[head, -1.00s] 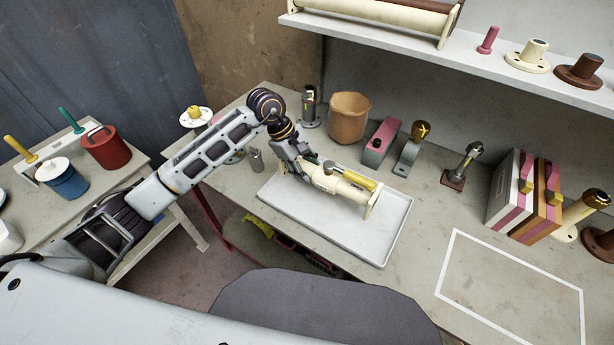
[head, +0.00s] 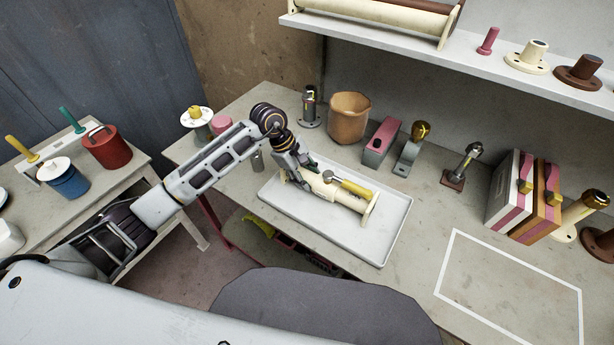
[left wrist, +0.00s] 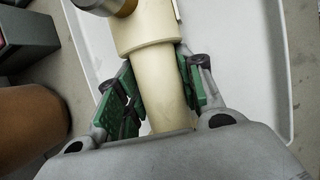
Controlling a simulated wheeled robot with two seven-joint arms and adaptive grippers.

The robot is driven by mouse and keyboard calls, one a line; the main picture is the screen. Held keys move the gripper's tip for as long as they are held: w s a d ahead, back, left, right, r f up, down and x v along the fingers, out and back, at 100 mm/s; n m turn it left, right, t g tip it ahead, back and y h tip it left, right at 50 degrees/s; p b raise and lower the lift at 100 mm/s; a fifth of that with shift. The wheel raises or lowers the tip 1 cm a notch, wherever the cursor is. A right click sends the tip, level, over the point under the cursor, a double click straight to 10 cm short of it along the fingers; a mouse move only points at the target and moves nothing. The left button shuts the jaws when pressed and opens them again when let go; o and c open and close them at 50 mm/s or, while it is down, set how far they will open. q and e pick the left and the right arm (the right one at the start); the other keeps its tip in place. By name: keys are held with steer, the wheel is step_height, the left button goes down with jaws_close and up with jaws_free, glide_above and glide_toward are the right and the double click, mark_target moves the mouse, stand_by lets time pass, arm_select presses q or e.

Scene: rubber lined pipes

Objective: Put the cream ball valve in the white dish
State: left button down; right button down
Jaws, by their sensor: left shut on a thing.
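The cream ball valve (head: 346,197) has a yellow lever and a flange at its right end. It lies low over or on the white dish (head: 387,248), a shallow rectangular tray on the bench; I cannot tell whether it touches the bottom. My left gripper (head: 304,180) is shut on the valve's left end. In the left wrist view, the green finger pads (left wrist: 152,92) sit on both sides of the cream pipe (left wrist: 152,60), with the white dish (left wrist: 228,40) beneath. My right gripper is not in view.
An orange-brown pot (head: 348,118), a pink-topped grey block (head: 383,142) and a gold-topped fitting (head: 411,148) stand behind the dish. Binders (head: 525,190) stand at the right. A white-outlined area (head: 512,290) of the bench is clear. A shelf (head: 450,50) overhangs the back.

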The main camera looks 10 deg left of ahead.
arm_select(q)
steer(key=c, duration=0.9)
jaws_free()
steer(key=shift+a+r, duration=0.3)
steer(key=shift+r, duration=0.35)
steer(key=v, duration=0.5)
steer(key=shift+b, duration=0.3)
steer(key=v, duration=0.4)
steer(key=shift+r, duration=0.1)
steer(key=shift+v, duration=0.8)
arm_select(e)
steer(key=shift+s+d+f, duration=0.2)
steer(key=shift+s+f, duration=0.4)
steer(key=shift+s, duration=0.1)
